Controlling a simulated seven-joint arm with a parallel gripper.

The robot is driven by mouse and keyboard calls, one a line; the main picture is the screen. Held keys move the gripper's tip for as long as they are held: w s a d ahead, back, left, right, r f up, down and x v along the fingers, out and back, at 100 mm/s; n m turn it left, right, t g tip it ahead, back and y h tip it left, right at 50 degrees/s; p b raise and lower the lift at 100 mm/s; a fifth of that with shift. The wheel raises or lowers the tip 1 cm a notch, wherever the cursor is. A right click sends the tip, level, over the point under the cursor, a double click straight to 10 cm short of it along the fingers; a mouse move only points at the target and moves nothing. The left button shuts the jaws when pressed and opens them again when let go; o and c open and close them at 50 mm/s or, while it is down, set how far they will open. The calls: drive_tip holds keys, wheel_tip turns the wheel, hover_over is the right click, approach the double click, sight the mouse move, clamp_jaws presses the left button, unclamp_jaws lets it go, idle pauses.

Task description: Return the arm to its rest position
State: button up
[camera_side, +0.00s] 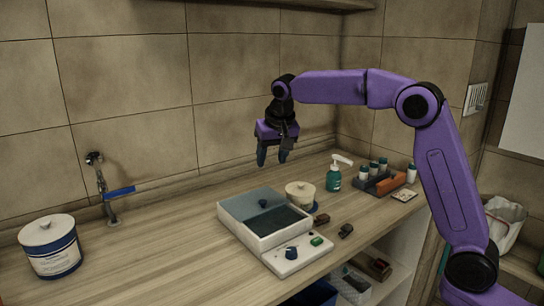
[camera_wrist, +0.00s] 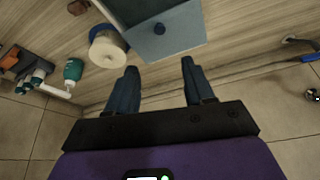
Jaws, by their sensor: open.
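My gripper (camera_side: 273,155) is purple with dark blue fingers. It hangs from my arm above the wooden counter, pointing down, behind and above the water basin. In the wrist view its two fingers (camera_wrist: 159,88) are spread apart with nothing between them. The basin (camera_side: 265,220) is a white box with a grey-blue lid (camera_side: 252,203) covering its back part and dark content in the open front part. The lid with its dark knob also shows in the wrist view (camera_wrist: 160,42). My gripper touches nothing.
A lidded cream jar (camera_side: 300,194) stands right of the basin, with a green pump bottle (camera_side: 334,178) and a bottle rack (camera_side: 377,180) farther right. A blue-and-white canister (camera_side: 50,247) and a blue-handled tap (camera_side: 112,192) are at left. A shelf hangs above. The counter's left middle is clear.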

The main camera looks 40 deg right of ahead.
idle(0.3)
drive_tip(key=s+a+f+n+g+y, duration=0.1)
drive_tip(key=s+a+f+n, duration=0.15)
drive_tip(key=s, duration=0.45)
drive_tip(key=s+a+f+n, duration=0.1)
drive_tip(key=s+a+n, duration=0.15)
drive_tip(key=s, duration=0.55)
drive_tip(key=s+a+f+n+g+y, duration=0.1)
drive_tip(key=s+n, duration=0.2)
drive_tip(key=s, duration=0.4)
drive_tip(key=s+d+f+n, duration=0.2)
drive_tip(key=s, duration=0.5)
drive_tip(key=s+d+f+n+g, duration=0.1)
drive_tip(key=s+d+f+n, duration=0.2)
drive_tip(key=s, duration=0.4)
drive_tip(key=s+d+f+n+g, duration=0.1)
drive_tip(key=s+d+f+n, duration=0.1)
drive_tip(key=s, duration=0.6)
drive_tip(key=shift+d+f+n, duration=0.25)
drive_tip(key=shift+d+n, duration=0.05)
